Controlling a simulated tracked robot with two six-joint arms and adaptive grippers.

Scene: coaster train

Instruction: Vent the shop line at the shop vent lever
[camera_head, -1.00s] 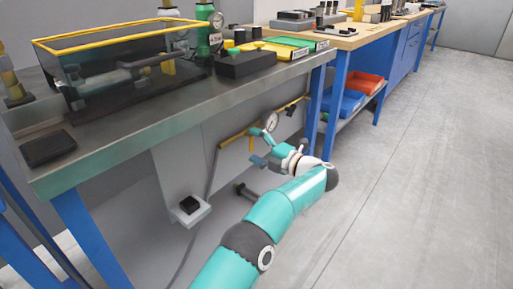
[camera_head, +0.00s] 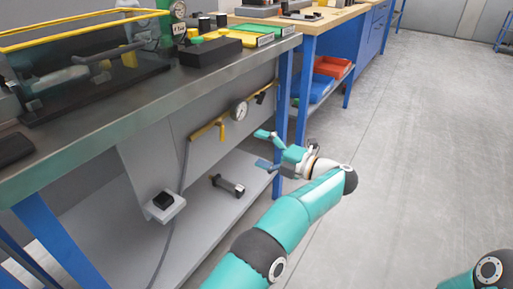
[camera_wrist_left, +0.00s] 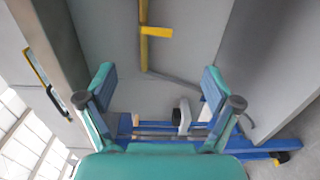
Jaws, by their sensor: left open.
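A yellow pipe (camera_head: 205,130) with a round gauge (camera_head: 239,110) runs along the grey panel under the bench. A short yellow handle (camera_head: 221,131) hangs from it left of the gauge, and a small dark lever (camera_head: 261,98) sits at its right end. I cannot tell which one is the shop vent lever. My left gripper (camera_head: 264,149) is open and empty, apart from the pipe, below and right of the gauge. In the left wrist view, a yellow T-shaped piece (camera_wrist_left: 148,30) shows beyond the open fingers (camera_wrist_left: 158,79). My right gripper is out of view.
The bench top (camera_head: 120,105) overhangs the pipe, and a blue leg (camera_head: 301,90) stands close to my left gripper. A lower shelf (camera_head: 205,205) bears a dark cylindrical part (camera_head: 228,186). Open floor (camera_head: 410,150) lies right.

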